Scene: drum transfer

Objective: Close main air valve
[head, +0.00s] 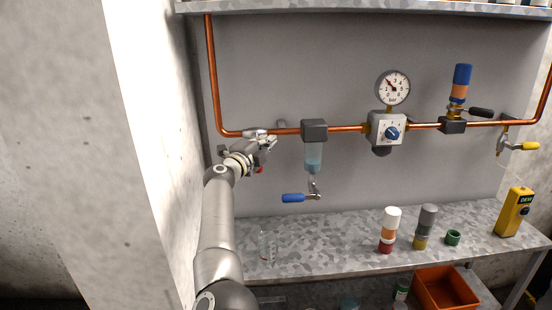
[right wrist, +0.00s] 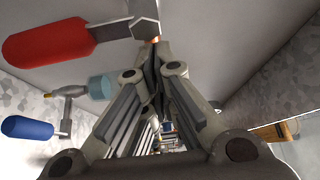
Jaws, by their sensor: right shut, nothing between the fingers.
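The valve with the red lever handle sits at the left part of the copper pipe. In the head view only a bit of the red handle (head: 259,169) shows past my gripper. In the right wrist view the red handle (right wrist: 48,37) is large at the upper left, joined to a grey metal valve body at top centre. My right gripper (head: 268,143) is at this valve, with its fingers shut and nothing between them. In the right wrist view its fingertips (right wrist: 154,58) point just below the valve body; I cannot tell whether they touch it. My left gripper is not in view.
Right of the gripper are a filter with a blue-handled drain valve (head: 293,198), a regulator (head: 387,131) with a gauge (head: 393,87), and a yellow-handled valve (head: 525,146). Several bottles stand on the metal bench (head: 335,225) below. A concrete pillar (head: 100,150) is at left.

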